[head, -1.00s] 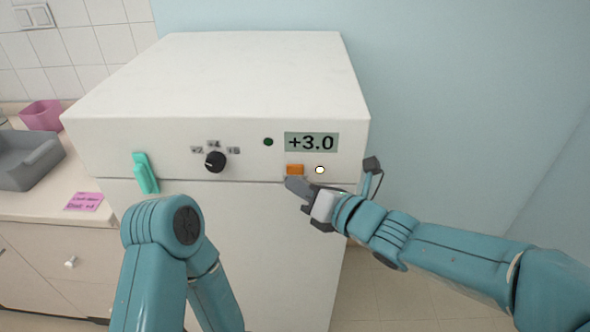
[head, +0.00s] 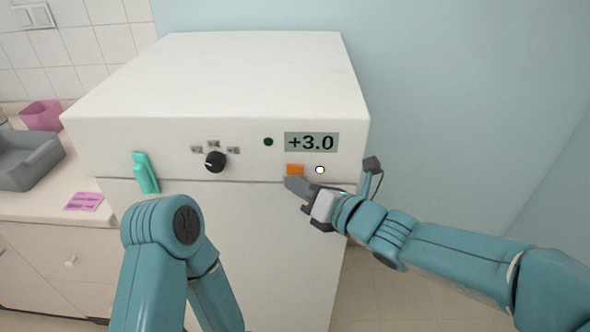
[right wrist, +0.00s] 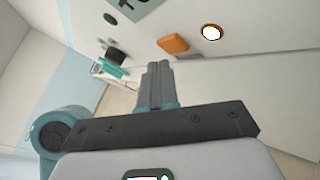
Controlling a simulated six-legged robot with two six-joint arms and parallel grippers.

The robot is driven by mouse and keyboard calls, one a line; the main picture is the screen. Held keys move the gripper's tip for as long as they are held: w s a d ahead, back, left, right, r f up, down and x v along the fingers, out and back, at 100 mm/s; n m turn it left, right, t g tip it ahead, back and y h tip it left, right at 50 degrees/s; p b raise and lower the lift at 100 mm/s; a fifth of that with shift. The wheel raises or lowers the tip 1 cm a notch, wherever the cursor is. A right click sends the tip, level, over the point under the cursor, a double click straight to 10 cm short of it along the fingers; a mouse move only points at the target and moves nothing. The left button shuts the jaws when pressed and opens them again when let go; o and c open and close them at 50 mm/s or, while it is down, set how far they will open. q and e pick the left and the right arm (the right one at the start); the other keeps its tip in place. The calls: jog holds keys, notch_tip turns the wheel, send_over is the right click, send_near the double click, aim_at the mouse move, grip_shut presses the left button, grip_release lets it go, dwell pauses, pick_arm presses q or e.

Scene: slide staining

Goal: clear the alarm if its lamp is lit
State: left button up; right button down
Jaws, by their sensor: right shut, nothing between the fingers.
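The white cabinet (head: 225,85) has a front panel with a display (head: 311,142) reading +3.0. An orange button (head: 295,169) sits below the display. Right of it is a small round lamp (head: 320,170), bright white with an amber rim, so it looks lit; it also shows in the right wrist view (right wrist: 211,32). My right gripper (head: 291,184) is shut and empty, its tips just below the orange button in the head view. In the right wrist view the closed fingers (right wrist: 158,68) point toward the panel near the orange button (right wrist: 173,45); contact cannot be told. My left gripper is out of view.
A dark green round indicator (head: 268,142) and a black knob (head: 215,162) are left of the display. A teal handle (head: 146,173) is at the panel's left. A counter holds a grey tray (head: 45,172), a pink container (head: 42,116) and a pink note (head: 84,201).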

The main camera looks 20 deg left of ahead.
jog(key=shift+w+a, duration=0.1)
jog(key=shift+w, duration=0.35)
jog(key=shift+w+a, duration=0.1)
jog(key=shift+w, duration=0.15)
dwell(0.6)
jog(key=shift+b, duration=0.3)
jog(key=shift+s+d+b, duration=0.2)
jog(key=shift+s+b, duration=0.5)
jog(key=shift+b, duration=0.05)
